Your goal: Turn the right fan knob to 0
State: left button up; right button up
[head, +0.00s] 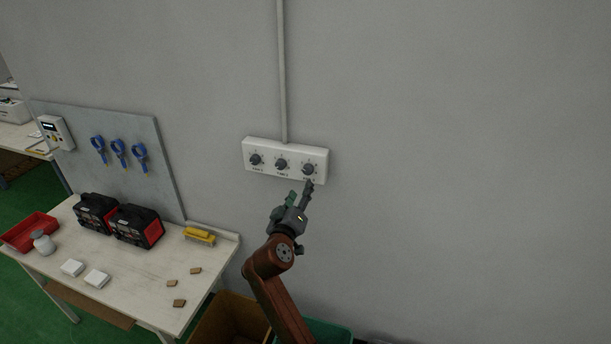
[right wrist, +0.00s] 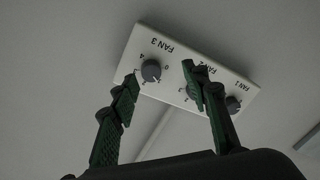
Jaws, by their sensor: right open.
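A white fan panel (head: 285,160) with three dark round knobs is fixed to the wall. The right fan knob (head: 308,169) is the rightmost on the panel. In the right wrist view it shows under the label FAN 3 (right wrist: 151,71), with numbers around it. My right gripper (head: 299,192) is open just below and in front of the right end of the panel. In the right wrist view its fingers (right wrist: 160,84) are spread, with the FAN 3 knob between them, nearer the left finger. I cannot tell whether any finger touches the panel. The right finger partly hides the FAN 2 knob. My left gripper is not in view.
A conduit (head: 282,70) runs up the wall from the panel. A workbench (head: 135,285) at the lower left holds black-and-red boxes (head: 137,226), a red tray (head: 30,232) and a yellow tool (head: 200,235). Bins (head: 230,320) stand below my right arm. The wall at right is clear.

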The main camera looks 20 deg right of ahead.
aim_at(306, 171)
jog(key=w+d, duration=0.1)
jog(key=w, duration=0.1)
jog(key=w+d+r, duration=0.1)
jog(key=w, duration=0.1)
jog(key=w+d+r+p, duration=0.1)
jog(key=w, duration=0.1)
jog(key=shift+w+d+r, duration=0.15)
jog(key=shift+d+r, duration=0.05)
jog(key=shift+d, duration=0.1)
jog(key=shift+c, duration=0.7)
jog(key=c, duration=1)
